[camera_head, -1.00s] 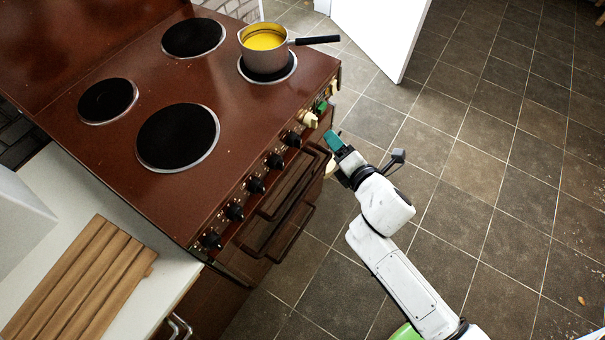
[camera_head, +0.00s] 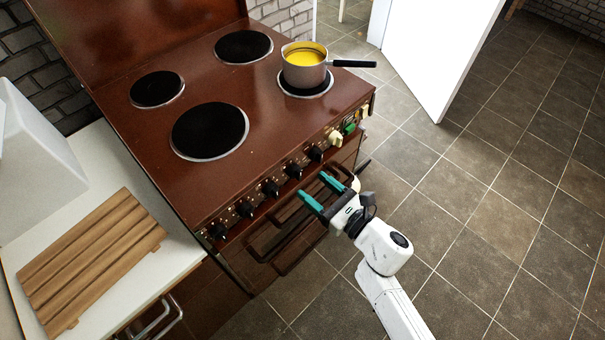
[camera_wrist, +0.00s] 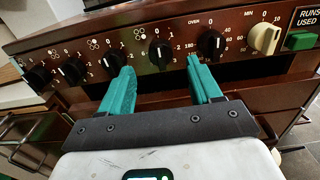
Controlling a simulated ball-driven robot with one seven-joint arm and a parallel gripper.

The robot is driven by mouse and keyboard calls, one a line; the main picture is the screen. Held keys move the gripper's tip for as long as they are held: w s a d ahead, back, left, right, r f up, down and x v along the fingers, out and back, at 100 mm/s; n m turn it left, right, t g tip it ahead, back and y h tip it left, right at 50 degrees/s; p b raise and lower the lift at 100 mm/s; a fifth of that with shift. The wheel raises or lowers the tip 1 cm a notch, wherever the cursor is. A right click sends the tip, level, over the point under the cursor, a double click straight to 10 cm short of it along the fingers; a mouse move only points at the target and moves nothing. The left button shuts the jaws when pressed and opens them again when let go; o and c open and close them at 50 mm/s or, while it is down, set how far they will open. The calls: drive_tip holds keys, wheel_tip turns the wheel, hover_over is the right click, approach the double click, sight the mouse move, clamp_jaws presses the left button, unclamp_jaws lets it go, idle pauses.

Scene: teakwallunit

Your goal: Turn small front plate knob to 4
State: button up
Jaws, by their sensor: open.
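The brown stove's front panel (camera_head: 257,203) carries a row of black knobs. In the wrist view one black knob (camera_wrist: 160,54) lies ahead between my fingers, the one left of the OVEN knob (camera_wrist: 211,44). Its pointer looks roughly upright. Other black plate knobs (camera_wrist: 112,62) are to its left. The plate symbols are too small to tell which knob is the small front plate's. My gripper (camera_wrist: 160,68) has teal fingers, is open and empty, and is apart from the knobs. In the head view my gripper (camera_head: 312,184) is in front of the panel.
A pot of yellow liquid (camera_head: 304,72) stands on the right front plate, its handle (camera_head: 352,63) sticking out right. The oven door handle (camera_head: 285,262) juts out below the knobs. A cream MIN knob (camera_wrist: 264,38) and green switch (camera_wrist: 300,40) are at right.

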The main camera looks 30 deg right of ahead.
sight(301, 176)
drive_tip(key=shift+x, duration=2.7)
drive_tip(key=shift+c, duration=0.2)
drive_tip(key=c, duration=1)
